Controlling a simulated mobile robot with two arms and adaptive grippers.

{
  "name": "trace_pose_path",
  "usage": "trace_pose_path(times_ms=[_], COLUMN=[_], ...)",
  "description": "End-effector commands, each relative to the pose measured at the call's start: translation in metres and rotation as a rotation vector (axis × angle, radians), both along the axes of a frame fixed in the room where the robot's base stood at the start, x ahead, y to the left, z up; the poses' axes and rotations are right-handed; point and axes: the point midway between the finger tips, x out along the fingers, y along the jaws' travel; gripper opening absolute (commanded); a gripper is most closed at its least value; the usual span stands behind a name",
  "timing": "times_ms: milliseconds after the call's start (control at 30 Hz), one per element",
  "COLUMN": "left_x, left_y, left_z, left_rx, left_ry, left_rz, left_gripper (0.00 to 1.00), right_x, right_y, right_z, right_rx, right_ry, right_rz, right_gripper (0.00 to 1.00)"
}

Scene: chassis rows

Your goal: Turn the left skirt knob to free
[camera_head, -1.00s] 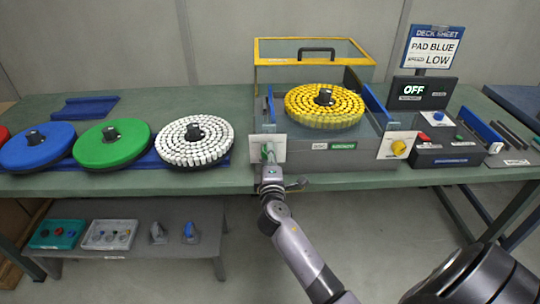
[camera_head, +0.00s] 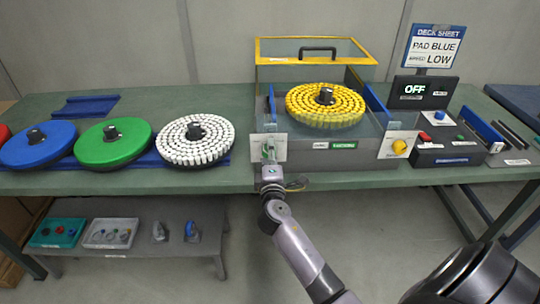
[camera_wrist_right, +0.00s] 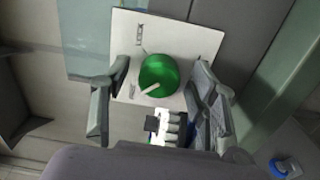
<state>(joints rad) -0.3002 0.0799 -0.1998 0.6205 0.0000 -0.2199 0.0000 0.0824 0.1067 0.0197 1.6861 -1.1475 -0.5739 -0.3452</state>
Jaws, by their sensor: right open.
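The left skirt knob (camera_wrist_right: 158,74) is green, on a white plate (camera_wrist_right: 182,30) with two printed labels. Its white pointer is directed down-left, toward the lower label, which seems to read FREE; the upper seems to read LOCK. In the head view the white plate (camera_head: 275,141) is on the front left of the deck, and my gripper largely covers the knob. My right gripper (camera_wrist_right: 155,108) is open, with one finger on each side of the knob and visible gaps to it. In the head view my right gripper (camera_head: 270,160) is in front of the plate. My left gripper is not in view.
The deck carries a yellow-topped disc (camera_head: 325,103). A yellow knob (camera_head: 399,147) is on the right skirt plate. White (camera_head: 195,138), green (camera_head: 112,142) and blue (camera_head: 37,143) discs stand left. A control box (camera_head: 448,144) is right. A low shelf (camera_head: 150,208) stands below.

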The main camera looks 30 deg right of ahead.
Motion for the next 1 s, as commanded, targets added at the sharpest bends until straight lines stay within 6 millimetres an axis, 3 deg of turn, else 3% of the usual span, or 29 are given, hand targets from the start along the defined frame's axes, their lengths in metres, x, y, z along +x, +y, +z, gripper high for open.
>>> trace_pose_path(times_ms=[167, 700, 1000], left_x=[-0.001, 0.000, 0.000], left_y=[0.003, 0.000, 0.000], left_z=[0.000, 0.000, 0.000], left_rx=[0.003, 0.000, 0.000], left_ry=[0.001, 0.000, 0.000], left_rz=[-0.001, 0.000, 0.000], left_gripper=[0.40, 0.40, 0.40], right_x=[-0.008, -0.093, -0.103], right_y=[0.005, 0.057, 0.063], right_z=[-0.001, -0.001, 0.000], right_rx=[0.001, 0.002, 0.000], right_ry=[0.002, 0.001, 0.000], right_rz=[0.001, 0.001, 0.001], right_gripper=[0.54, 0.54, 0.54])
